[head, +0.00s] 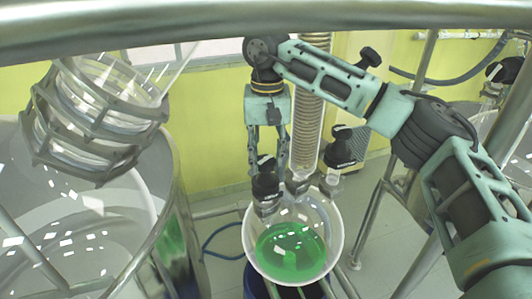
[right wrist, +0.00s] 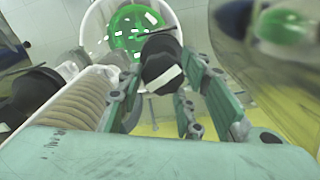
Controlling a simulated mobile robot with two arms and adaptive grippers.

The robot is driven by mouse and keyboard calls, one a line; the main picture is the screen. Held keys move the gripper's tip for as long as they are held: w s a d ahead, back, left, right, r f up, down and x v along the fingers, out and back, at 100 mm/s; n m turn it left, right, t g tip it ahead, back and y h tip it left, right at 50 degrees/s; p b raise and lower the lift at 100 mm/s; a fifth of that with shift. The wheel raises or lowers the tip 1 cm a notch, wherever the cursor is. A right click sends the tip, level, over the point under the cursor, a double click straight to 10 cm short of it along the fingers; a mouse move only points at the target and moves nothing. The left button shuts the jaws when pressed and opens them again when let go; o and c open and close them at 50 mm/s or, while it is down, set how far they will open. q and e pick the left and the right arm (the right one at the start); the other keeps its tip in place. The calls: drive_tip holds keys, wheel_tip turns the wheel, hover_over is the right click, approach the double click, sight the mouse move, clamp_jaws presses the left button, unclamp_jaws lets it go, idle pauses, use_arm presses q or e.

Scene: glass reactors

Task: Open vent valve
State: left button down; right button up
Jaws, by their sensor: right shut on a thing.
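The vent valve has a black knob (head: 265,185) on top of the glass vessel that holds green liquid. My right gripper (head: 267,163) reaches down from above and is shut on this knob, with its fingers on both sides of it. In the right wrist view the black knob (right wrist: 162,65) with a white mark sits between the fingers of my right gripper (right wrist: 168,85). How far the valve is turned I cannot tell. My left gripper is not in view.
The round glass vessel (head: 331,238) holds green liquid (head: 290,252). A coiled glass condenser (head: 310,95) rises beside my gripper. Another black-capped valve (head: 340,148) stands to its right. A caged glass vessel (head: 95,115) hangs at upper left. A metal rail (head: 200,22) crosses the top.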

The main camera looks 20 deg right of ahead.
sight(268, 158)
drive_tip(key=n, duration=0.5)
drive_tip(key=shift+w+d+p, duration=0.1)
drive_tip(key=shift+p, duration=0.2)
drive_tip(key=shift+w+r+n, duration=0.1)
drive_tip(key=shift+n, duration=2)
drive_tip(key=o, duration=0.8)
drive_tip(key=shift+o, duration=1.2)
drive_tip(key=shift+d, duration=0.1)
drive_tip(key=shift+r, duration=0.4)
wheel_tip(268, 158, up, 7)
drive_tip(key=shift+f, duration=0.2)
